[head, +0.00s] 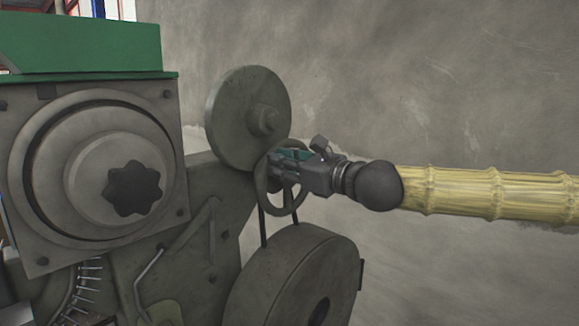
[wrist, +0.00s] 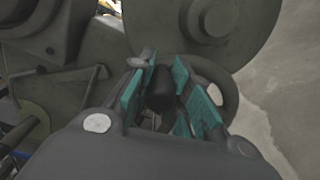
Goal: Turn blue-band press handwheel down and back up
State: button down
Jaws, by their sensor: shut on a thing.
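The grey-green press (head: 215,215) fills the left and middle of the head view. A small ring-shaped handwheel (head: 267,197) sits on its right side, below a large round disc. My gripper (head: 280,160) reaches in from the right at the handwheel's upper part. In the wrist view, a dark knob (wrist: 161,92) of the handwheel stands between the teal finger pads of my gripper (wrist: 163,88), and the gripper is shut on it. Part of the handwheel's rim (wrist: 230,97) shows at the right. No blue band shows on the press; the gripper hides part of the handwheel.
The large upper disc (head: 240,115) is just above my gripper, and a large lower wheel (head: 295,280) is below the handwheel. A green block (head: 85,45) tops the machine at the left.

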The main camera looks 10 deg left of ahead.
jog(key=shift+w+d, duration=0.1)
jog(key=c, duration=1.3)
grip_release()
jog(key=shift+d, duration=0.1)
jog(key=v, duration=1.2)
